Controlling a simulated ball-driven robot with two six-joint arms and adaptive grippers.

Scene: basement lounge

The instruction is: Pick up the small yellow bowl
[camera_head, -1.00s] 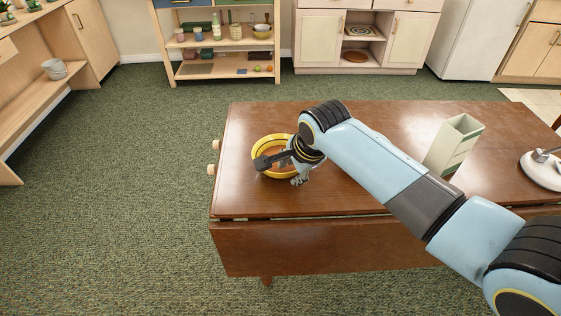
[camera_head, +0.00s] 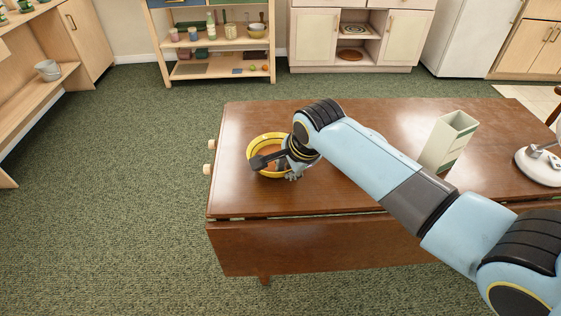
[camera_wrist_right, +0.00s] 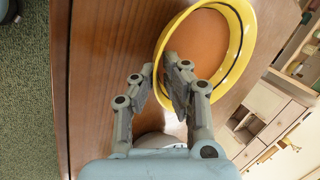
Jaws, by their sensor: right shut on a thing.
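The small yellow bowl (camera_head: 261,139) is at the left end of the brown wooden table (camera_head: 240,199). It has a dark line around its rim and an orange-brown inside. My right gripper (camera_head: 294,168) is at the bowl's right side and partly covers it. In the right wrist view, the gripper's fingers (camera_wrist_right: 163,83) are shut on the near wall of the bowl (camera_wrist_right: 208,50), one on each side of it. I cannot tell whether the bowl is off the tabletop. My left gripper is not in view.
A pale green and cream box-like container (camera_head: 449,143) stands on the table to the right of my arm. A white lamp base (camera_head: 540,168) is at the table's right end. Shelves (camera_head: 218,50) and cabinets (camera_head: 313,40) line the back wall. Green carpet is clear on the left.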

